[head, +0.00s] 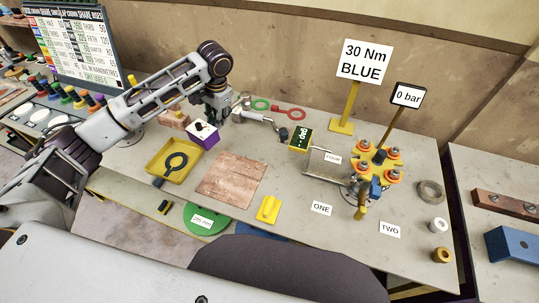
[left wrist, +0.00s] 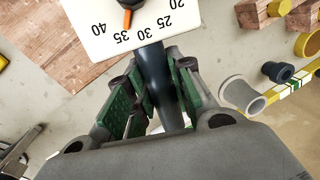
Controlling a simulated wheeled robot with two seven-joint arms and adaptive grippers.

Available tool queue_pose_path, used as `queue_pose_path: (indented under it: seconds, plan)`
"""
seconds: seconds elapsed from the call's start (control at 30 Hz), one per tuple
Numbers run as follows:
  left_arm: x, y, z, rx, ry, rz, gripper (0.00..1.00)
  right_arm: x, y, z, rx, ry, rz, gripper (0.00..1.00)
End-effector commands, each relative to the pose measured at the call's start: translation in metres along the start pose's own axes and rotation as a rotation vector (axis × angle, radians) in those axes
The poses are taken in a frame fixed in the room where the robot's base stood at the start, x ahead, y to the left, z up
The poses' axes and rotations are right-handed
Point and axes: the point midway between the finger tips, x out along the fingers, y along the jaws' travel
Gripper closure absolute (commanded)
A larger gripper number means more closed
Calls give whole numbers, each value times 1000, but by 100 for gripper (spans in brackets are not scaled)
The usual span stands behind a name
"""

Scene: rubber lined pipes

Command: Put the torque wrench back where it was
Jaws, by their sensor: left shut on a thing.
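My left gripper (head: 217,112) reaches over the back left of the bench and points down. In the left wrist view its green-lined fingers (left wrist: 152,95) are shut on the dark round shaft (left wrist: 165,82) of what looks like the torque wrench. At the shaft's far end is a white scale plate (left wrist: 105,22) with an orange pointer and numbers from 20 to 40. In the head view a white-topped purple block (head: 205,139) shows beside the gripper, apparently that same scale head. Whether it touches the bench is hard to tell. My right gripper is not in view.
A yellow tray (head: 160,172) holding a dark ring tool and a brown board (head: 231,178) lie nearby. A grey pipe piece (head: 250,116) lies just right of the gripper. A yellow-topped flange fixture (head: 378,160) stands at the right. Bench around the ONE card (head: 321,208) is mostly clear.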

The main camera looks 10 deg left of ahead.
Motion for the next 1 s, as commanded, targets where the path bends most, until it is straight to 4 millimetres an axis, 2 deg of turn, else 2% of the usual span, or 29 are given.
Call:
queue_pose_path:
  seconds: [1.0]
  plan:
    - [-1, 17, -17, 761, 157, -14, 100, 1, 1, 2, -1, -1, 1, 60]
